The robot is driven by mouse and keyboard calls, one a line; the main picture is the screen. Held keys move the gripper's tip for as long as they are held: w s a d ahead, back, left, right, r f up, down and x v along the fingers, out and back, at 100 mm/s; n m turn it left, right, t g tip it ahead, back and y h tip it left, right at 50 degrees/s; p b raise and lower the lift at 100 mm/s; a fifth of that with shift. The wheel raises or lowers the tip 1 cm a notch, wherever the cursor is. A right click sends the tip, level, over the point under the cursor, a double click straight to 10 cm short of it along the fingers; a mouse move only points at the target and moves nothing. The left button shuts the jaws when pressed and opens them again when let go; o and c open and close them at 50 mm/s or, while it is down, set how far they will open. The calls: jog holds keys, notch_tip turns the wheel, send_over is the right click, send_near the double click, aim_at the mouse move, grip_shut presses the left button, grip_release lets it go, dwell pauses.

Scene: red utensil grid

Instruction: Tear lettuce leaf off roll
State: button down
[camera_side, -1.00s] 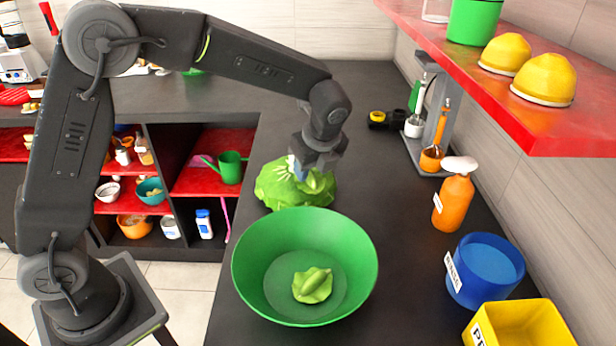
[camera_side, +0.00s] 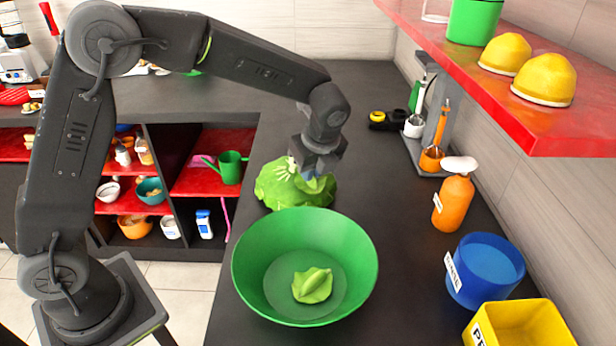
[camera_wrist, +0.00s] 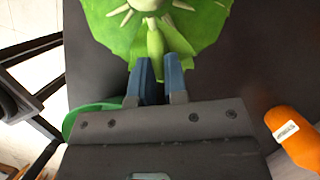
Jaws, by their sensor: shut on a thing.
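The green lettuce roll (camera_side: 275,188) lies on the dark counter behind the large green bowl (camera_side: 250,260). In the wrist view the lettuce (camera_wrist: 205,25) fills the top, with pale ribs spreading from its centre. My gripper (camera_side: 316,172) is at the lettuce's right side, pointing down. In the wrist view its blue fingers (camera_wrist: 159,72) are shut on a narrow leaf (camera_wrist: 155,42) that runs toward the lettuce's middle. The side view does not show the pinched part clearly. A torn piece of leaf (camera_side: 312,285) lies in the bowl.
An orange spray bottle (camera_side: 453,203), a blue tub (camera_side: 485,270) and a yellow box (camera_side: 520,325) stand along the right wall. A red shelf (camera_side: 480,60) overhangs the right. The counter behind the lettuce is largely clear.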

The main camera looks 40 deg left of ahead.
aim_at(314, 177)
jog(key=shift+v, duration=1.55)
jog(key=shift+v, duration=1.5)
jog(key=shift+r, duration=0.15)
jog(key=v, duration=0.2)
jog(key=shift+d+r, duration=0.2)
jog(key=shift+r, duration=0.1)
jog(key=shift+s+d, duration=0.1)
